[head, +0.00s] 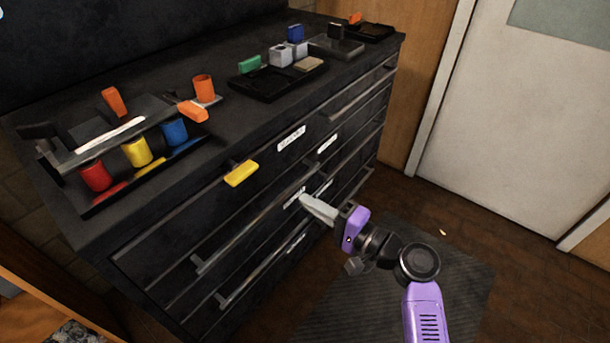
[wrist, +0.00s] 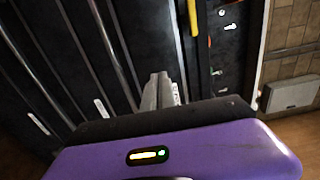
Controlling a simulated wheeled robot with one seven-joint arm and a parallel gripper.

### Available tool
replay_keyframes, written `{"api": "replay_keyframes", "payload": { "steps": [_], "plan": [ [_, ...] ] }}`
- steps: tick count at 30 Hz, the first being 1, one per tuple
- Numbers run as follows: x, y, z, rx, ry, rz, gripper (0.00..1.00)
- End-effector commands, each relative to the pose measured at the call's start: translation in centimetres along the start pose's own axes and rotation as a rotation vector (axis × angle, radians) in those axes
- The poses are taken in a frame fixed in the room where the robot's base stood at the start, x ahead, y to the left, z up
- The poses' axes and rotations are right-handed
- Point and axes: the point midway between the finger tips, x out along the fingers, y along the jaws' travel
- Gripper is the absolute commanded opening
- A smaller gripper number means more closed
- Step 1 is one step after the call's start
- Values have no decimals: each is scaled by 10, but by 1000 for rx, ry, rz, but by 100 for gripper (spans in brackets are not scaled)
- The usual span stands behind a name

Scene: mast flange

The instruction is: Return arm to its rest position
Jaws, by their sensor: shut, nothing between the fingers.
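My gripper (head: 318,209) is at the end of my purple arm, in front of the black drawer cabinet (head: 215,228). Its pale grey fingers are together with nothing between them. They point at the cabinet's front near the white drawer labels; whether they touch it I cannot tell. In the wrist view my gripper (wrist: 160,90) shows beyond the purple wrist housing, with the drawer fronts and metal handles behind it.
A yellow block (head: 241,173) sits at the cabinet's top front edge. A rack with red, yellow and blue cylinders (head: 137,152) and a black tray (head: 270,85) stand on top. A dark mat (head: 400,290) covers the floor. A pale door (head: 520,120) is at the right.

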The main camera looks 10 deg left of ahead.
Motion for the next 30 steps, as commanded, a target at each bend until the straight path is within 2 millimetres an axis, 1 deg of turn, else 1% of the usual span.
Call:
{"api": "replay_keyframes", "payload": {
  "steps": [5, 8, 10, 12, 14, 17, 18, 20, 23, 24, 26, 27, 29, 30],
  "plan": [
    [-2, 0, 0, -1, 1, 0, 0],
    [-2, 0, -7, -12, 28, 1, 0],
    [-2, 1, -18, -46, 75, 16, 0],
    [-4, -7, -35, -120, 144, 34, 0],
    [-12, -7, -45, -187, 210, 62, 0],
    [-36, 2, -55, -300, 328, 129, 0],
    [-47, 6, -57, -340, 368, 155, 0],
    [-65, 11, -58, -397, 426, 194, 0],
    [-99, 18, -54, -496, 514, 262, 0],
    [-114, 21, -51, -537, 549, 292, 0],
    [-139, 22, -44, -603, 600, 338, 0],
    [-157, 22, -38, -649, 633, 369, 0],
    [-183, 20, -26, -718, 677, 415, 0],
    [-200, 17, -18, -764, 703, 445, 0]
  ]
}}
